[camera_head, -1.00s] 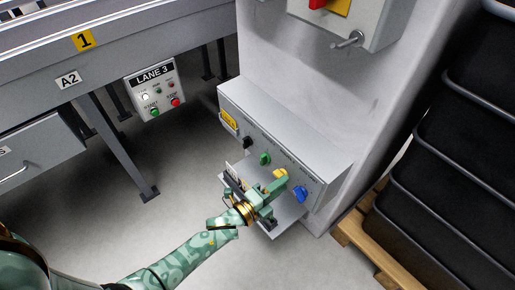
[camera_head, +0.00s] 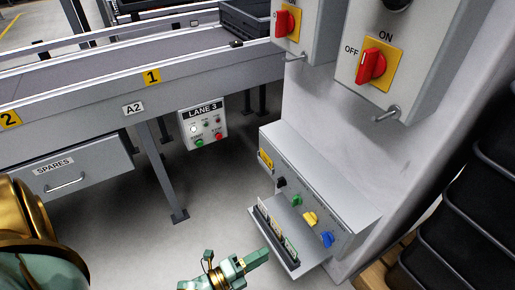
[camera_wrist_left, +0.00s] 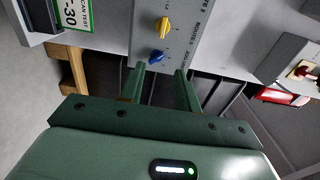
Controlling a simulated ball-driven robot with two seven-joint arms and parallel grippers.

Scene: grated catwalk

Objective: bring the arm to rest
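My left gripper (camera_head: 258,258) is low in the head view, in front of and to the left of a grey control box (camera_head: 335,200). In the left wrist view its two fingers (camera_wrist_left: 163,80) stand apart with nothing between them. The gripper is clear of the box's yellow knob (camera_head: 310,219) and blue knob (camera_head: 327,239). The wrist view also shows the yellow knob (camera_wrist_left: 163,28) and the blue knob (camera_wrist_left: 156,57) beyond the fingertips. My right gripper is not in view.
An open flap (camera_head: 312,254) with upright cards juts from the box near my left gripper. A black knob (camera_head: 281,181) and a green knob (camera_head: 296,200) are further left. Black crates (camera_head: 470,200) stand at right on a wooden pallet (camera_head: 372,276). Floor left of the box is clear.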

